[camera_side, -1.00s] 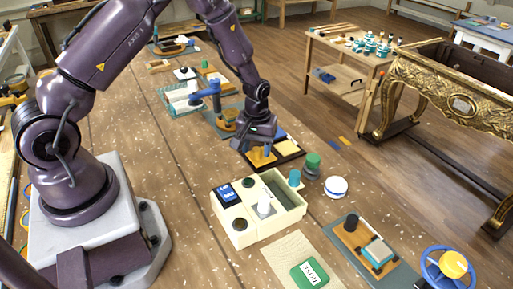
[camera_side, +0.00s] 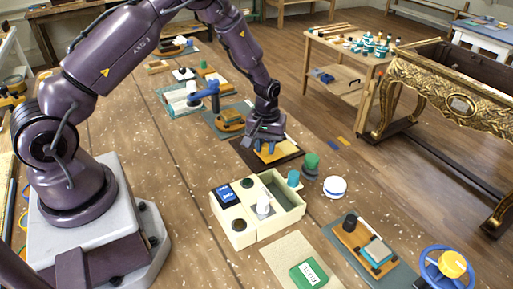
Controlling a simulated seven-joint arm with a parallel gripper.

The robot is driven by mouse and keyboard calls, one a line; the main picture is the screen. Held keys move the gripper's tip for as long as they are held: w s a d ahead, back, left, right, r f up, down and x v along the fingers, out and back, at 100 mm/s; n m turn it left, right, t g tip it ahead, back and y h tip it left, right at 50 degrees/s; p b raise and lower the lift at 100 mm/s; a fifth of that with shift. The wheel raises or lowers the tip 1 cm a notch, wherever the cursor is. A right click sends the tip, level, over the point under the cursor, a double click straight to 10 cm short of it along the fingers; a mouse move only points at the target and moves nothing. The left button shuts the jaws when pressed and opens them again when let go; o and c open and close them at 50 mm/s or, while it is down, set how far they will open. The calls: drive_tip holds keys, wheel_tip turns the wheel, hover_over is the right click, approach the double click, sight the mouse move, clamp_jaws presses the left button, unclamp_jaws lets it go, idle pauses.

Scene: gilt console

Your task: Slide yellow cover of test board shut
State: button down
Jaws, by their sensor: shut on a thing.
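The test board is a dark flat board (camera_side: 244,155) on the table, beyond the cream box. Its yellow cover (camera_side: 272,158) shows as a yellow-orange panel on the board, partly under my gripper. My gripper (camera_side: 267,148) points down over the board, its fingers shut on a small blue piece that looks like the cover's handle. The fingertips and the exact contact are small and partly hidden. From this view I cannot tell how far the cover spans the board.
A cream compartment box (camera_side: 240,236) stands just nearer than the board. A green-topped cylinder (camera_side: 312,161), a teal cylinder (camera_side: 293,178) and a white round tin (camera_side: 335,186) stand to its right. A blue clamp-like fixture (camera_side: 210,92) stands behind left.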

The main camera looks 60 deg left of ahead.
drive_tip(key=w, duration=0.6)
drive_tip(key=c, duration=0.9)
unclamp_jaws()
drive_tip(key=shift+c, duration=0.2)
drive_tip(key=shift+s, duration=0.1)
drive_tip(key=shift+r, duration=0.15)
wheel_tip(320, 180, up, 13)
